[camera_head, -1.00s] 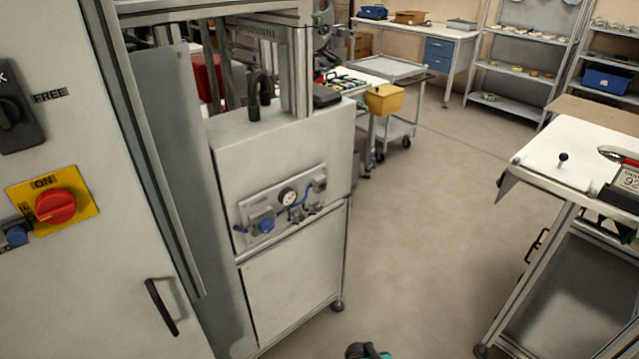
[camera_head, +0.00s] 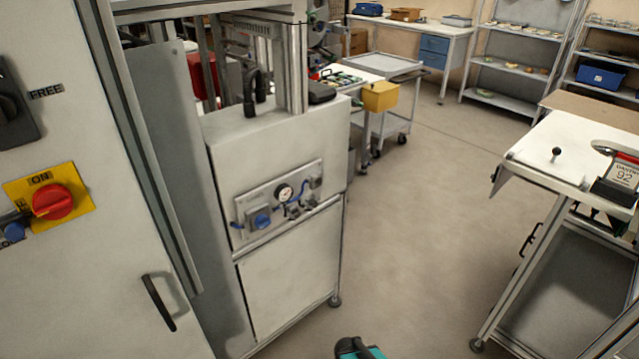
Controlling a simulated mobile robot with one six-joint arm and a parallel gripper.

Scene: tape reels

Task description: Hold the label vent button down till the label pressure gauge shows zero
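A round white pressure gauge (camera_head: 284,193) sits on a grey panel (camera_head: 248,207) on the front of the machine cabinet. Its needle is too small to read. A blue knob or button (camera_head: 262,221) is on the same panel, left of and below the gauge, with blue tubing and small fittings beside it. I cannot tell which part is the label vent button. My gripper is not in view. A teal and black part, probably of my own arm, shows at the bottom edge, well below and right of the panel.
A cabinet with a red switch (camera_head: 52,201) on a yellow plate and a black handle (camera_head: 159,303) fills the left. A white-topped bench (camera_head: 580,150) stands at right. A trolley (camera_head: 395,125) with a yellow bin (camera_head: 380,96) stands behind. The floor between is clear.

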